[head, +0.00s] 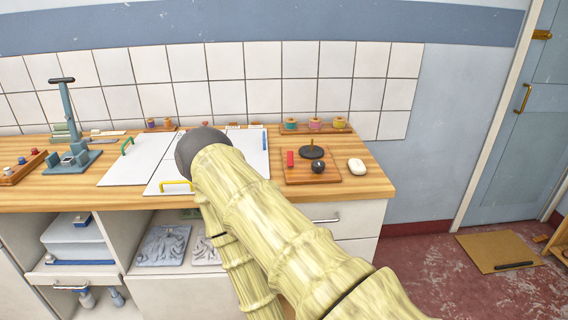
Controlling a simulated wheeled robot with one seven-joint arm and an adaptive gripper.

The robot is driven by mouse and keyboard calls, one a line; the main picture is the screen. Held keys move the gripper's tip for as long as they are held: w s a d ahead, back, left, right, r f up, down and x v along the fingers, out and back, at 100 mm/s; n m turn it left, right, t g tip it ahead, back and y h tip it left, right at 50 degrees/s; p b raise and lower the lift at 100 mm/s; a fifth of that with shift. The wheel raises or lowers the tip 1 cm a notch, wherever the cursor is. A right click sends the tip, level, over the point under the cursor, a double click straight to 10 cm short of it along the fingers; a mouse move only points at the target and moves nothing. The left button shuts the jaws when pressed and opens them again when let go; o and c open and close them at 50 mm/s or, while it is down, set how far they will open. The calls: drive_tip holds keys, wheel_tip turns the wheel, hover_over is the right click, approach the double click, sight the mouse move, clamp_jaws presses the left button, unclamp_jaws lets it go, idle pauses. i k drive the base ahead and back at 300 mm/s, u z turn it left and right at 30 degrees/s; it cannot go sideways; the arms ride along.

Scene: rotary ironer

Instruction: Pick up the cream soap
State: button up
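The cream soap (356,166) is a small, pale, rounded bar. It lies on the wooden counter near its right end, just right of a small wooden board. It is in full view with nothing on it. My pale, bamboo-patterned arm crosses the middle of the head view from the lower right and has a dark rounded cap near its upper end. The arm is left of the soap and apart from it in the picture. My gripper does not show, so I cannot see its fingers or whether it holds anything.
The board (325,177) beside the soap carries a red block, a black disc with a peg and a dark ball. A rack of spools (315,126) stands behind. White panels (137,159) with handles lie left. The counter's right end is close to the soap.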

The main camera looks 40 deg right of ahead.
sight(357, 166)
drive_tip(key=u, duration=1)
drive_tip(key=k, duration=0.8)
drive_tip(key=z, duration=1.7)
